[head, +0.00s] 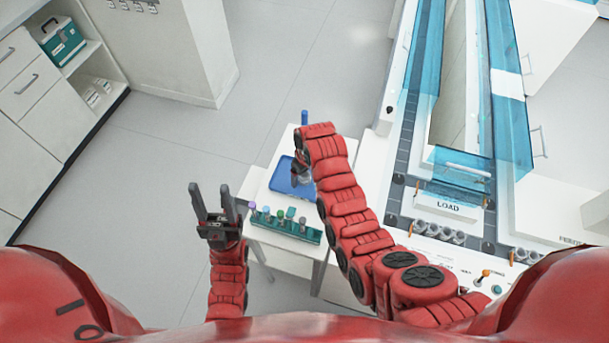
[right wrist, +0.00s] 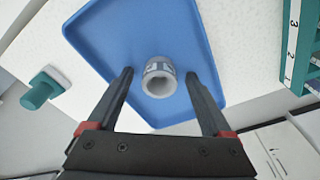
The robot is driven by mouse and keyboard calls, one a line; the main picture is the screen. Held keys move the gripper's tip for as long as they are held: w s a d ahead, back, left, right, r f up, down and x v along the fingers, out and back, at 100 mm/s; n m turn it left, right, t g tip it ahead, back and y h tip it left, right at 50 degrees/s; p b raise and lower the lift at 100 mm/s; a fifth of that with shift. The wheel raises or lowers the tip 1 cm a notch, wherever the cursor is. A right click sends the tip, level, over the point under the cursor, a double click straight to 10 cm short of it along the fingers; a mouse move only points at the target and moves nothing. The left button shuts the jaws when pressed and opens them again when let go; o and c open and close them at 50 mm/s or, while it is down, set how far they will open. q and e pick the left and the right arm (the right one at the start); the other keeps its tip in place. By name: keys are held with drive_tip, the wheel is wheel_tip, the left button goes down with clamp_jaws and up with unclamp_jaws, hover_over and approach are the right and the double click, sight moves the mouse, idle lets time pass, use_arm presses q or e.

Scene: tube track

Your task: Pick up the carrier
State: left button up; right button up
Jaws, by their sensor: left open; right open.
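The carrier (right wrist: 159,78), a small pale grey ring-shaped cylinder with darker markings and a round opening, sits on a blue tray (right wrist: 108,28) in the right wrist view. My right gripper (right wrist: 159,73) is open, with one finger on each side of the carrier and a visible gap to each. In the head view the tray (head: 283,181) is partly covered by my right arm, and I cannot make out the carrier clearly there. My left gripper (head: 211,188) is open and empty, pointing up the picture, left of the small white table.
A green rack (head: 286,224) with several capped tubes stands on the table's near end. A blue upright item (head: 304,117) is at its far end. To the right is the track with blue clear walls (head: 510,120) and a LOAD block (head: 447,207). Floor at left is clear.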

drive_tip(key=c, duration=1.1)
drive_tip(key=shift+o, duration=0.2)
drive_tip(key=shift+r, duration=0.1)
drive_tip(key=shift+w+r, duration=0.1)
drive_tip(key=shift+r, duration=0.2)
wheel_tip(320, 180, up, 4)
drive_tip(key=shift+f+b, duration=0.15)
drive_tip(key=shift+b, duration=1.05)
wheel_tip(320, 180, up, 11)
drive_tip(key=p, duration=0.8)
drive_tip(key=shift+f, duration=0.2)
